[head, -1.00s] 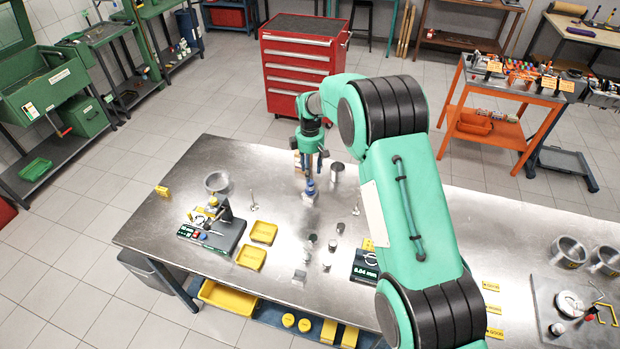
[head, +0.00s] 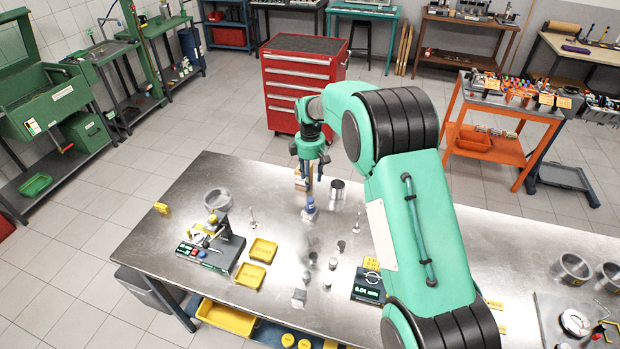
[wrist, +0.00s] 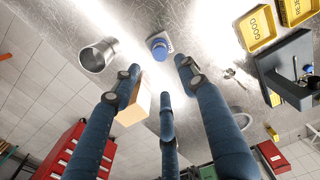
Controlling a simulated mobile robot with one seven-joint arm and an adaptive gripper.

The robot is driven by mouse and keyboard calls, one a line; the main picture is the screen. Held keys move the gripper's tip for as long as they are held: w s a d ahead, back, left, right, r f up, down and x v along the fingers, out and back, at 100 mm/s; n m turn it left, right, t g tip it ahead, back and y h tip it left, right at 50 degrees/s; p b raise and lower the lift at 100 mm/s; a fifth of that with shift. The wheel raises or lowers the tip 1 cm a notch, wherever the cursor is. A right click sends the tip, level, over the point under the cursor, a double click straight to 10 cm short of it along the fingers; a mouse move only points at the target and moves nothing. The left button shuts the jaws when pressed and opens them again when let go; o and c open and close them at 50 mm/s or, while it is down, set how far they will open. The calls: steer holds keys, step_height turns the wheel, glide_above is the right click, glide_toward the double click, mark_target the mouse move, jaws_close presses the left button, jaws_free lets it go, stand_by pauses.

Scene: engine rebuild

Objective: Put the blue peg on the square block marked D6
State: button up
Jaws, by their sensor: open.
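The blue peg (head: 309,203) stands upright on a small grey block (head: 307,214) on the steel table. In the wrist view the blue peg (wrist: 158,46) is seen from above, with the grey block (wrist: 163,37) under and around it. No D6 mark can be read on the block. My gripper (head: 311,178) hangs above and slightly behind the peg, apart from it. In the wrist view my gripper (wrist: 160,84) has its fingers spread with nothing between them.
A metal cylinder (head: 337,190) and a tan block (wrist: 136,104) are close to my fingers. Yellow trays (head: 263,250) and a dark gauge stand (head: 210,254) are to the left. Several small metal parts (head: 299,297) stand nearer the front. A red tool cabinet (head: 305,85) is behind the table.

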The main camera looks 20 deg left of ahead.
stand_by(0.4)
steer(key=s+d+r+m+t, duration=0.1)
steer(key=s+d+r+m, duration=0.45)
steer(key=d+r, duration=0.9)
steer(key=s+d+r+m+t, duration=0.1)
steer(key=s+d+r+m, duration=0.2)
steer(key=s+d+r, duration=0.8)
steer(key=s+d+r+m+t, duration=0.1)
steer(key=s+d+r+m, duration=0.35)
steer(key=s+d, duration=0.55)
steer(key=s+d+r+m+t, duration=0.25)
steer(key=s+d+r, duration=0.45)
steer(key=s, duration=0.4)
steer(key=s+d+f+m, duration=0.1)
steer(key=s+d+f, duration=0.1)
steer(key=s, duration=0.3)
steer(key=s+d+f+m, duration=0.2)
steer(key=s, duration=0.2)
steer(key=shift+s+d+f, duration=0.3)
steer(key=shift+s+f, duration=0.05)
steer(key=shift+s, duration=0.05)
steer(key=shift+m, duration=0.25)
